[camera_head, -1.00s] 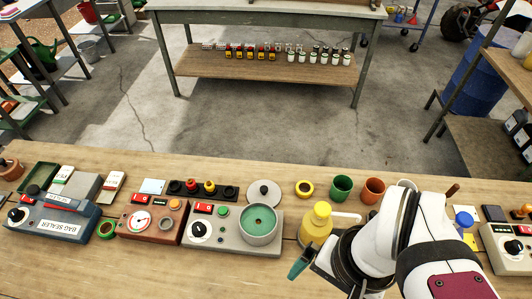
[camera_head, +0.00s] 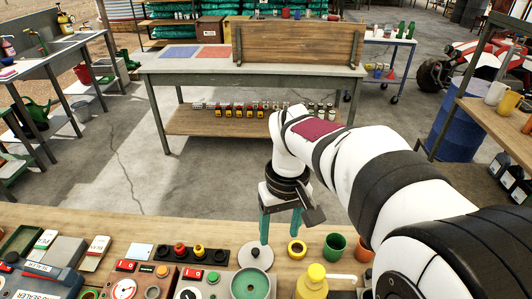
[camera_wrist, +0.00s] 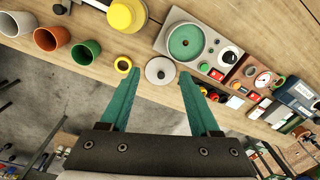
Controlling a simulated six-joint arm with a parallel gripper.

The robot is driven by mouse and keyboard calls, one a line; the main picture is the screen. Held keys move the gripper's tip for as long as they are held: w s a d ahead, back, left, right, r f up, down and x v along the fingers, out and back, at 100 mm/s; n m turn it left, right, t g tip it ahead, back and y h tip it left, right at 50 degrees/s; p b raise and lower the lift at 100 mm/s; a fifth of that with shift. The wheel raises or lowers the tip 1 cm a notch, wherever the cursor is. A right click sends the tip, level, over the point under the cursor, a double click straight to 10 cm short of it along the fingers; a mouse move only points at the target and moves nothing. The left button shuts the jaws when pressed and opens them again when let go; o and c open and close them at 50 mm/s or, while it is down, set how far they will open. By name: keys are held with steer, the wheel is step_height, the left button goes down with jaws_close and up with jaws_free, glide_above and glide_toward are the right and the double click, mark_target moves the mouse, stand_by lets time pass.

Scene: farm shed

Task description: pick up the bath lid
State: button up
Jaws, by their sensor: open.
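The bath lid (camera_head: 255,256) is a grey round disc with a small dark knob. It lies on the wooden bench behind the bath (camera_head: 249,286), a grey unit with a round green-lined basin. My gripper (camera_head: 281,232) is open and points down above the bench, its teal fingers near the lid. In the wrist view the lid (camera_wrist: 160,71) shows just beyond the gap between the fingertips (camera_wrist: 158,76), with nothing held. The bath (camera_wrist: 186,42) lies farther on, and its basin is uncovered.
A yellow ring (camera_head: 296,249), a green cup (camera_head: 334,246) and a terracotta cup (camera_head: 364,250) stand right of the lid. A yellow bottle (camera_head: 313,283) is in front. A strip with coloured knobs (camera_head: 180,251) lies left.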

mark_target(256, 251)
steer(key=w+a+f+n, duration=0.5)
steer(key=w+a+f, duration=0.1)
steer(key=w, duration=0.2)
steer(key=shift+h, duration=0.3)
steer(key=f, duration=1.5)
steer(key=shift+w, duration=0.2)
jaws_close()
